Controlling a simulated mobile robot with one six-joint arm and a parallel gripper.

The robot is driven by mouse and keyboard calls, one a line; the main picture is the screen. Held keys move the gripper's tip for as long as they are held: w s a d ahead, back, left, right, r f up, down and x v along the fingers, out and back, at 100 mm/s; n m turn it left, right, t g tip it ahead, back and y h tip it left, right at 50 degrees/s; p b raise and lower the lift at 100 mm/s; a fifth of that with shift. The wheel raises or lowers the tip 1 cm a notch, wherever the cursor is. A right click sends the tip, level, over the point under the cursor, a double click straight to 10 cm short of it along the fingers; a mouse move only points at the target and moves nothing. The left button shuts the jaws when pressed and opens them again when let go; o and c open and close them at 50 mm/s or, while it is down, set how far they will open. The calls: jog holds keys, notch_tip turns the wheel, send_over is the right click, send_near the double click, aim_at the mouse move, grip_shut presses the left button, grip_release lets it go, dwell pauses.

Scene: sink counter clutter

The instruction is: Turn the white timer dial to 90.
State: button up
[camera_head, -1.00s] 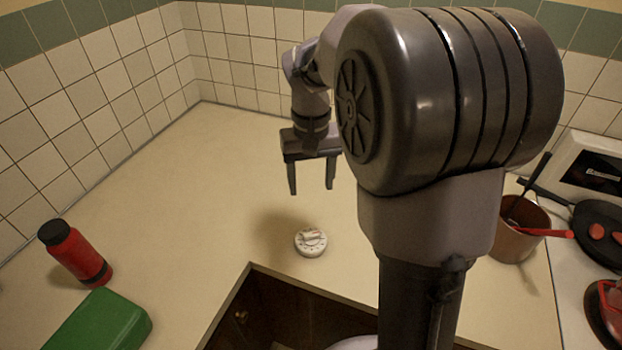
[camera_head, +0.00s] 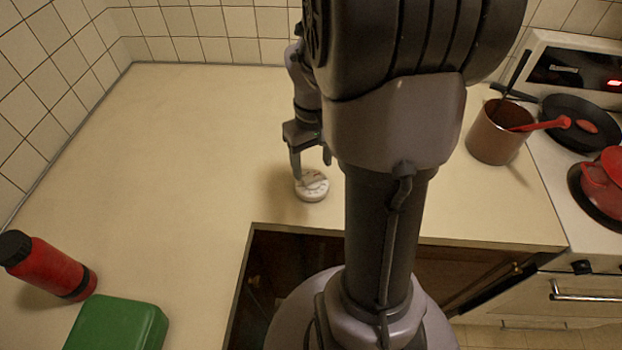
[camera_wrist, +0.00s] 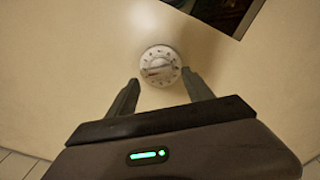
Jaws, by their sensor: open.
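The white timer dial (camera_head: 312,187) is a small round dial with dark marks and a raised bar across its face. It sits on the beige counter near the sink-side edge. My gripper (camera_head: 312,170) is open and empty, pointing down just behind and above the dial. In the wrist view the dial (camera_wrist: 160,66) lies ahead of and between the two spread fingertips of the gripper (camera_wrist: 162,88). The exact gap between fingers and dial is hard to tell. The numbers on the dial are too small to read.
A brown pot (camera_head: 492,138) with utensils is at right, beside the stove with a black pan (camera_head: 570,122) and red pot (camera_head: 605,185). A dark opening cuts the counter's front edge.

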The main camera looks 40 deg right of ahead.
aim_at(312, 176)
notch_tip(312, 176, down, 4)
jog(key=shift+r+b, duration=0.1)
jog(key=shift+b, duration=0.4)
grip_shut()
jog(key=shift+m, duration=0.4)
jog(key=shift+m, duration=1.3)
grip_release()
